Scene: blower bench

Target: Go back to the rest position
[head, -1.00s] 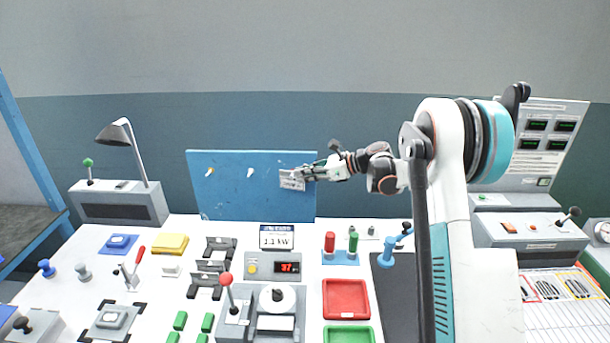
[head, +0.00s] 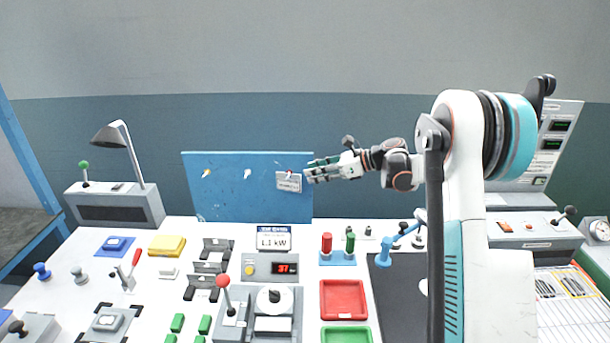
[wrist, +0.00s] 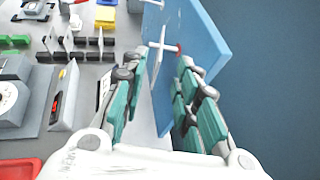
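My gripper (head: 308,170) is just to the right of a small light-grey tag (head: 288,181) on the blue upright board (head: 235,205). The tag hangs near the board's right edge, by a small red spot at its top. In the wrist view my gripper (wrist: 163,72) has its two green-padded fingers spread apart, with nothing between the pads. Beyond the fingertips a thin white shape with a red spot shows against the board (wrist: 212,50); I cannot tell if it is the tag edge-on. My arm reaches in from the right, raised above the bench.
Two more hooks, one yellowish (head: 206,173) and one pale (head: 247,174), are on the board.

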